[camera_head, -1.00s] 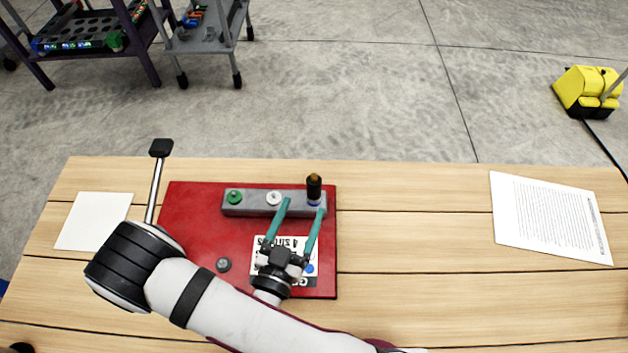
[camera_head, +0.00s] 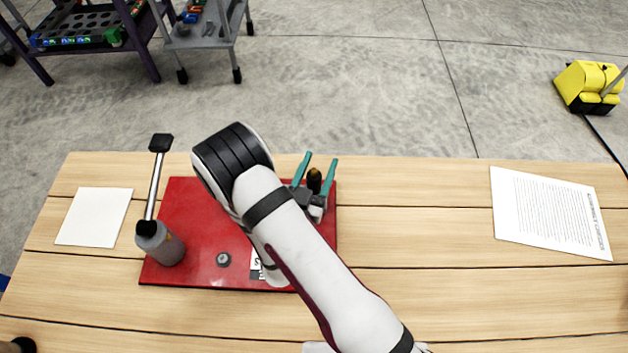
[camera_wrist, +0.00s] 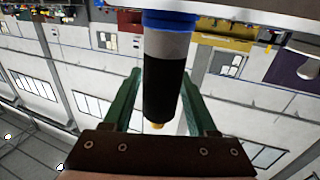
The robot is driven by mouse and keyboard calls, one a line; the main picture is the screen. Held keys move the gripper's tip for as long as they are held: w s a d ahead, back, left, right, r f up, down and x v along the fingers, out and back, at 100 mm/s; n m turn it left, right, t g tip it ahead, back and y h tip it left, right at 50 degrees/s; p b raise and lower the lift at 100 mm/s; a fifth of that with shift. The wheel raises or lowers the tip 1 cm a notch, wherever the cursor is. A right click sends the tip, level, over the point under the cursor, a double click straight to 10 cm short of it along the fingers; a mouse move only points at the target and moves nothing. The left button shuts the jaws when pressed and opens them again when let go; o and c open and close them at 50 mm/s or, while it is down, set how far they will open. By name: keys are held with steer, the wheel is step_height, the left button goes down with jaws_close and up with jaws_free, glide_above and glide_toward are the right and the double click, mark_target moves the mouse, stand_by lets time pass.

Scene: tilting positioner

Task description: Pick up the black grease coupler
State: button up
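The black grease coupler (camera_head: 314,178) stands near the back right of the red plate, its brass-coloured tip up and its lower part hidden by my gripper. My gripper (camera_head: 321,159) is low over that corner, with its teal fingers on either side of the coupler. In the wrist view the coupler (camera_wrist: 165,88) appears black with a grey band and a blue ring, between the two green fingers (camera_wrist: 162,78). The fingers are open around it; contact is not clear.
The red plate (camera_head: 195,225) carries an upright lever (camera_head: 154,190) at the left and a small round knob (camera_head: 223,260). My arm hides most of the grey block. Paper sheets lie left (camera_head: 95,217) and right (camera_head: 550,213). The table's right side is otherwise clear.

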jaws_close()
